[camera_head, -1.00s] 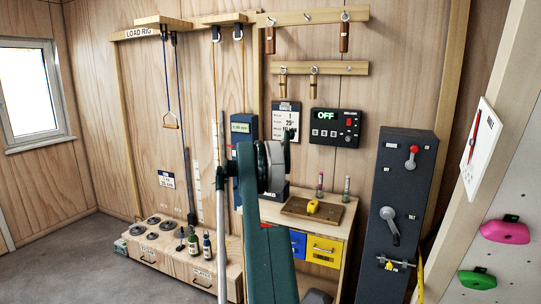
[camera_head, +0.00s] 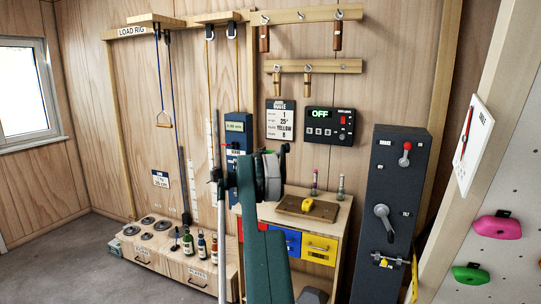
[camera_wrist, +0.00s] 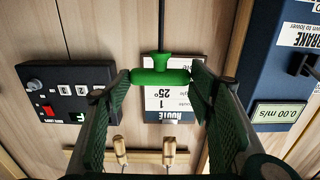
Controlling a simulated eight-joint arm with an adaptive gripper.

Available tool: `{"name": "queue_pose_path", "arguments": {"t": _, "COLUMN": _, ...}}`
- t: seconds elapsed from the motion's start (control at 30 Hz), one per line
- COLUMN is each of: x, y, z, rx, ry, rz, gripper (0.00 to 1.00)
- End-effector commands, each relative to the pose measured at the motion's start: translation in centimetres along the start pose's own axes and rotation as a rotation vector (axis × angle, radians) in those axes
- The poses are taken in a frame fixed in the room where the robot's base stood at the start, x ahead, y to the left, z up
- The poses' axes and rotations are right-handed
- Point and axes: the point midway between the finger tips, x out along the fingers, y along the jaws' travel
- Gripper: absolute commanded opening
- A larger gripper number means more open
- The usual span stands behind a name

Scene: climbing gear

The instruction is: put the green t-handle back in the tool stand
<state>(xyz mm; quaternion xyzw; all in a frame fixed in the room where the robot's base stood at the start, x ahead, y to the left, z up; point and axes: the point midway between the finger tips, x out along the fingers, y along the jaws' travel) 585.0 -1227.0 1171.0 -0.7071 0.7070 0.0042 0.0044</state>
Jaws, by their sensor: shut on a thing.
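In the wrist view the green t-handle (camera_wrist: 160,76) lies crosswise between the two fingertips of my gripper (camera_wrist: 161,80). The jaws are shut on its bar, and a short green stub with a thin dark shaft points up in the picture. In the head view my own arm covers the t-handle, and I cannot make out the fingertips there. I cannot clearly pick out the tool stand; part of the cabinet (camera_head: 338,229) top behind my arm is hidden.
A dark lever column (camera_head: 392,240) stands to the right. Bottles (camera_head: 201,245) and weight plates (camera_head: 162,226) sit on the low bench at left.

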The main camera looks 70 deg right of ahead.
Motion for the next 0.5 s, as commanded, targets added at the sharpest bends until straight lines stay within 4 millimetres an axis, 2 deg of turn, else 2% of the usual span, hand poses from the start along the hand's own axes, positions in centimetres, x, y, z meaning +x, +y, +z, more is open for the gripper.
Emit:
{"name": "queue_pose_path", "arguments": {"t": 0.27, "x": 0.0, "y": 0.0, "z": 0.4, "rx": 0.000, "ry": 0.000, "rz": 0.000, "gripper": 0.38}}
{"name": "queue_pose_path", "arguments": {"t": 0.5, "x": 0.0, "y": 0.0, "z": 3.2, "rx": 0.000, "ry": 0.000, "rz": 0.000, "gripper": 0.38}}
